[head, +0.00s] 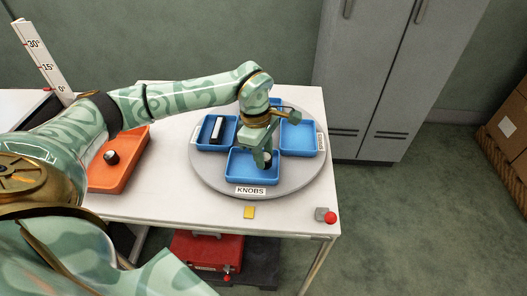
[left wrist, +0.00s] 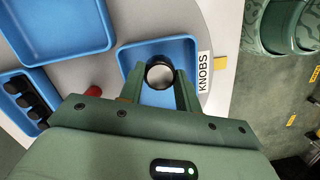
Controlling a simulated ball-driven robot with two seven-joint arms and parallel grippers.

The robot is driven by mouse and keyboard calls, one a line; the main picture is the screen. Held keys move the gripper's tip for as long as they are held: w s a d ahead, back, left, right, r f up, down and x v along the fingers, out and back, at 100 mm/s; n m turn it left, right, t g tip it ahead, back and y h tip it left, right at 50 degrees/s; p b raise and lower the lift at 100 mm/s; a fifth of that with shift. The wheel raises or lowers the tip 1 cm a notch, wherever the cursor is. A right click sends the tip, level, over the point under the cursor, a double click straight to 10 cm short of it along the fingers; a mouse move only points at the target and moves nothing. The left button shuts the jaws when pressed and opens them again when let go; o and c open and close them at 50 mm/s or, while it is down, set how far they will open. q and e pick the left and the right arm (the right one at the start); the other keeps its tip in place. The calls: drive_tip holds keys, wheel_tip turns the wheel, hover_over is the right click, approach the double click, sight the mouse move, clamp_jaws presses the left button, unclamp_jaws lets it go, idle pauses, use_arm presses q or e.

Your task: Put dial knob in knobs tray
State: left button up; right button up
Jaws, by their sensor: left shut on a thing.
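The dial knob (left wrist: 160,74), round and black with a silvery face, sits between the fingers of my left gripper (left wrist: 161,82) in the left wrist view. In the head view the gripper (head: 265,160) points down over the blue knobs tray, shut on the knob (head: 267,157), which is mostly hidden by the fingers. The knobs tray (head: 238,178) is at the front of a grey round turntable, with a "KNOBS" label on its front. Its rim (left wrist: 127,57) surrounds the knob in the left wrist view. I cannot tell whether the knob touches the tray floor. My right gripper is not in view.
Other blue trays (head: 302,140) share the turntable (head: 205,170); the left one holds a black-and-white part (head: 217,130). An orange tray (head: 128,175) with a dark round piece (head: 111,157) lies left. A red button (head: 330,217) and a yellow tag (head: 249,212) are near the table's front edge.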

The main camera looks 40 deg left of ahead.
use_arm(q)
drive_tip(key=shift+f+b, duration=0.45)
drive_tip(key=shift+f, duration=0.75)
idle(0.3)
drive_tip(key=o, duration=1)
drive_tip(key=shift+o, duration=0.2)
wheel_tip(320, 180, up, 16)
drive_tip(key=a+p, duration=0.2)
drive_tip(key=p, duration=0.2)
drive_tip(key=shift+s+a, duration=0.15)
drive_tip(key=shift+a, duration=0.1)
